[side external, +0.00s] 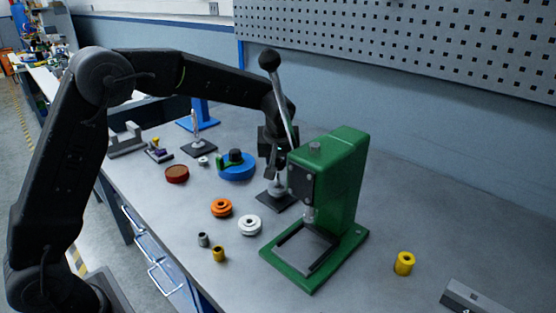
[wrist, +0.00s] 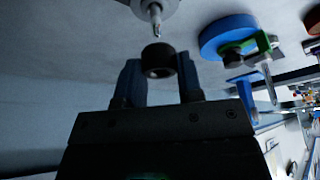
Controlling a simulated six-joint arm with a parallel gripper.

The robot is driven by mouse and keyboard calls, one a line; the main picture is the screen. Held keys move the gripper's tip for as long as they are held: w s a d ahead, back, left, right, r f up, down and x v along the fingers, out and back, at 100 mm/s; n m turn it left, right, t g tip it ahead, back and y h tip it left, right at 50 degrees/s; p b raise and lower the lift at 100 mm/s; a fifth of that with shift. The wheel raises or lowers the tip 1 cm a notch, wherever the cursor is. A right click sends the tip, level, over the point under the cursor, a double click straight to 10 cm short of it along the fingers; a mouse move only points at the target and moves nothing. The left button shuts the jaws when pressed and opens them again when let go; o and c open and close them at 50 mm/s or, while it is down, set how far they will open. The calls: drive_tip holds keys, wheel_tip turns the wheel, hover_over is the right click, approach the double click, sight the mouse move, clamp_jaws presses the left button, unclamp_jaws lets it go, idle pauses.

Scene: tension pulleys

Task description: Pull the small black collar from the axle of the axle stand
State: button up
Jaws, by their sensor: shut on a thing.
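The small black collar (wrist: 158,58) is held between the two fingers of my gripper (wrist: 158,66) in the wrist view. The axle stand (wrist: 143,6) is at the top of that view, and its thin axle tip points toward the collar. A narrow gap shows between the tip and the collar, so the collar looks off the axle. In the side view my gripper (side external: 276,168) points down just above the axle stand (side external: 272,203), which has a dark square base and a grey disc. The collar cannot be made out there.
The green press (side external: 340,190) with its lever stands close to the right of my gripper. A blue disc with a green part (side external: 236,172) is at its left. Orange (side external: 221,208) and white (side external: 249,225) pulleys lie in front. The table at the back right is clear.

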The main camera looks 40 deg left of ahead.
drive_tip(key=shift+r, duration=0.1)
drive_tip(key=shift+r, duration=1.9)
